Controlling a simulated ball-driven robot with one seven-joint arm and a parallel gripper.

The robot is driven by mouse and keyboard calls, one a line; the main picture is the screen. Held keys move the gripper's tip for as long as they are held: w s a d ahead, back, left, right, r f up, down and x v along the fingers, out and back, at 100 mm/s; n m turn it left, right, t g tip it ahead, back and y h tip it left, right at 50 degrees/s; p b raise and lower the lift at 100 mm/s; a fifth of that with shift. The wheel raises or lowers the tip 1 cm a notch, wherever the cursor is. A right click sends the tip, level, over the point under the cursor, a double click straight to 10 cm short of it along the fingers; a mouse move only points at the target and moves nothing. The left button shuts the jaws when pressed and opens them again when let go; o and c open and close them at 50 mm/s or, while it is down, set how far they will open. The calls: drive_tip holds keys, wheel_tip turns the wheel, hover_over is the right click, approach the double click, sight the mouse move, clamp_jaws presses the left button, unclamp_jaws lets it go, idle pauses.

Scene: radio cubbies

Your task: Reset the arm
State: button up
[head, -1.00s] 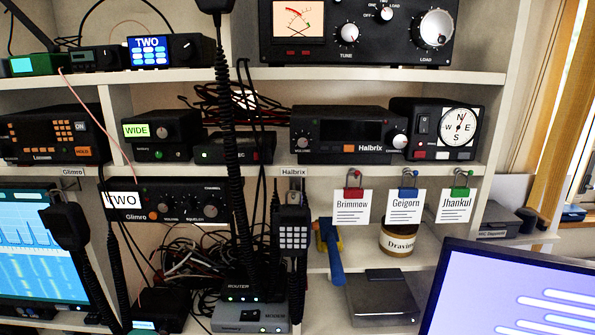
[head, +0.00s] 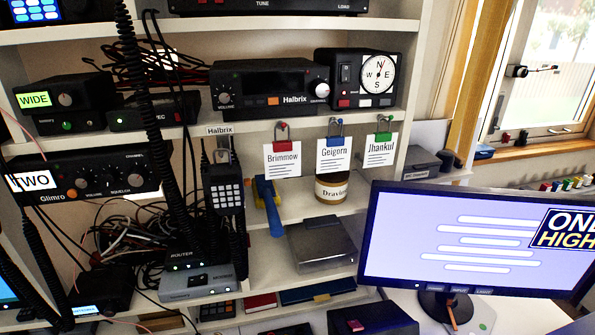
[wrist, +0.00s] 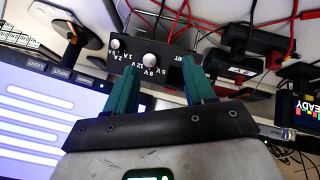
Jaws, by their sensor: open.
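My gripper (wrist: 163,98) shows in the wrist view, with two green fingers spread apart. It is open, and nothing is held between the fingers. A black power supply box (wrist: 155,65) with knobs and voltage markings lies beyond the fingertips, partly hidden by them. I cannot tell whether the fingers touch it. My arm and gripper do not show in the head view.
A monitor (head: 450,240) stands at the right of the head view; a screen (wrist: 40,115) fills the wrist view's left. Shelves hold the Halbrix radio (head: 270,88), compass unit (head: 362,78), router (head: 200,283) and a handset (head: 223,190). Red cables (wrist: 285,40) run behind the box.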

drive_tip(key=s+d+f+m+g, duration=0.1)
drive_tip(key=s+d+f, duration=0.1)
drive_tip(key=d, duration=0.1)
drive_tip(key=s+d+f+m+g, duration=0.1)
drive_tip(key=s+d+f+m, duration=0.1)
drive_tip(key=s+d, duration=0.1)
drive_tip(key=s+d+f+m, duration=0.2)
drive_tip(key=s+d, duration=0.1)
drive_tip(key=shift+d+f+g+y, duration=0.2)
drive_tip(key=shift+d+g+y, duration=0.1)
drive_tip(key=shift+g, duration=0.1)
drive_tip(key=s+d+f+m+g, duration=0.1)
drive_tip(key=s+f+g, duration=0.3)
drive_tip(key=s, duration=0.7)
wheel_tip(320, 180, down, 2)
drive_tip(key=shift+s+d+f, duration=0.15)
drive_tip(key=shift+d+f, duration=0.05)
drive_tip(key=shift+d, duration=0.1)
